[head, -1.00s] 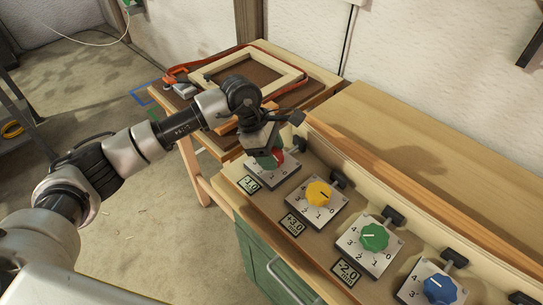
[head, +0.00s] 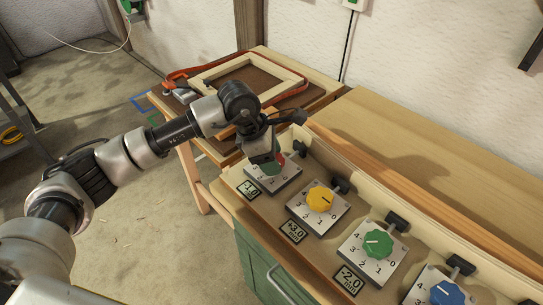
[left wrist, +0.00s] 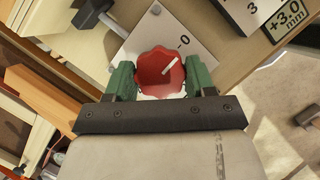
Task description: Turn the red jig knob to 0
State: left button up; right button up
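The red jig knob (left wrist: 153,80) sits on a white dial plate (left wrist: 196,68) in the left wrist view. Its white pointer line points up and right, about toward the 0 mark. My left gripper (left wrist: 160,82) has its green fingers on either side of the knob, and they appear to touch it. In the head view, the left gripper (head: 268,162) is over the farthest dial plate (head: 285,180) and hides most of the red knob (head: 281,158). A label reading -1.0 (head: 249,189) lies in front of that plate. My right gripper is not in view.
Yellow (head: 320,199), green (head: 378,243) and blue (head: 447,294) knobs stand in a row toward the lower right. Black clamps and a wooden rail (head: 400,191) run behind them. A side table with a wooden frame (head: 214,75) stands behind my left arm.

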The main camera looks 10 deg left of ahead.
pick_arm(q)
jog(key=o, duration=0.4)
jog(key=b+v, duration=0.1)
jog(key=v, duration=0.9)
jog(key=shift+a+r, duration=0.2)
jog(key=shift+r, duration=0.2)
jog(key=shift+f, duration=0.1)
